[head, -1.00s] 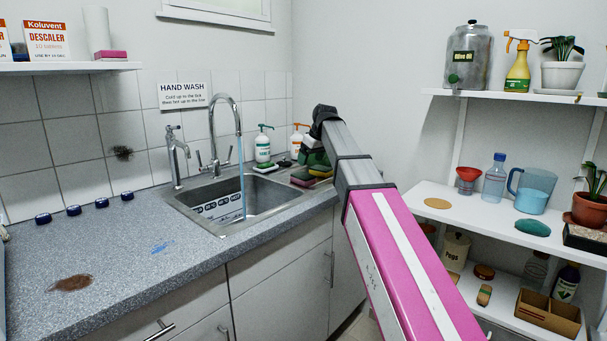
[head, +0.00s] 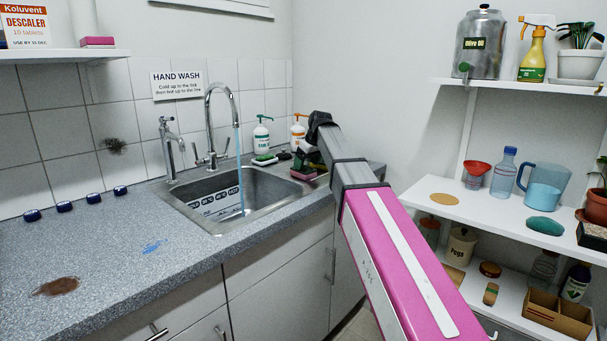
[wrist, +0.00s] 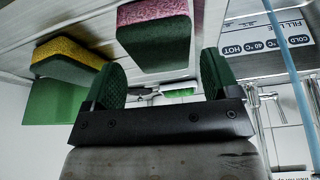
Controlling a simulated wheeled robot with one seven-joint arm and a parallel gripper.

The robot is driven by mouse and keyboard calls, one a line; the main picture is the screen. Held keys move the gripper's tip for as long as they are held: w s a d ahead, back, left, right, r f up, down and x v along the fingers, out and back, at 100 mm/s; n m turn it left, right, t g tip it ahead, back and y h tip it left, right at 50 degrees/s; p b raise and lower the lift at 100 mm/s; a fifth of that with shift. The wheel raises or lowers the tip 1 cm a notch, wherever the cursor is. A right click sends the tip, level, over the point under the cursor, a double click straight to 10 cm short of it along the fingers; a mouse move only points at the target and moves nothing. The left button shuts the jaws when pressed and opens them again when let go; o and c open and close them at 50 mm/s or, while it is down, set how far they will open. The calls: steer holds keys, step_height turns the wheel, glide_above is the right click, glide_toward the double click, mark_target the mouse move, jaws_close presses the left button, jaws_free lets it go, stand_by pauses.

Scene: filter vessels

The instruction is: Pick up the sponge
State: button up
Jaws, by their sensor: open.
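In the wrist view, a pink sponge with a dark green scourer side (wrist: 153,45) lies just beyond my gripper (wrist: 163,76), across from the gap between the fingers. A yellow sponge with a green side (wrist: 68,60) is to its left. My gripper is open, its two green-padded fingers apart with no sponge between them. In the head view, the pink sponge (head: 303,174) shows at the sink's right rim, and my arm hides most of the sponges' spot. My fingertips are hard to make out there.
The sink (head: 240,202) has water running from its tap (head: 210,125). Two pump bottles (head: 262,137) (head: 297,131) stand behind the sponges, close to my gripper. A sponge-like pink block (head: 97,41) lies on the left shelf.

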mark_target(305, 169)
steer(key=x, duration=0.4)
steer(key=shift+s+d, duration=0.15)
steer(key=c, duration=0.7)
steer(key=shift+r, duration=0.15)
step_height(305, 169, up, 4)
steer(key=shift+r, duration=0.1)
steer(key=s+a+r, duration=0.4)
steer(key=s+a, duration=0.1)
steer(key=s+a+r, duration=0.2)
steer(key=s+a, duration=0.1)
steer(key=shift+s+r, duration=0.2)
steer(key=shift+r, duration=0.05)
steer(key=shift+o, duration=0.4)
